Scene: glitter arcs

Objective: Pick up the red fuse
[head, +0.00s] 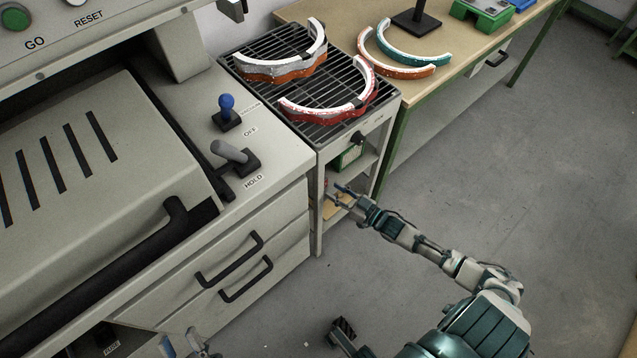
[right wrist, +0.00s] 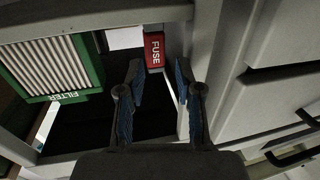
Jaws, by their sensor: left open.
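The red fuse (right wrist: 155,51) shows in the right wrist view, a small red block with white FUSE lettering, at the top just ahead of my right fingertips. My right gripper (right wrist: 159,75) is open, with its two blue-padded fingers apart. The fuse lies beyond the gap between them, and no contact shows. In the head view my right gripper (head: 342,192) reaches into the open shelf under the grill-topped stand. My left gripper (head: 188,345) is open at the bottom edge of the head view, partly cut off.
A green-framed filter (right wrist: 55,65) stands left of the fuse. Cabinet drawers (head: 235,270) with dark handles stand close on the left. Red and orange arc pieces (head: 330,112) lie on the stand's grill top (head: 260,50). The grey floor (head: 490,150) at right is clear.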

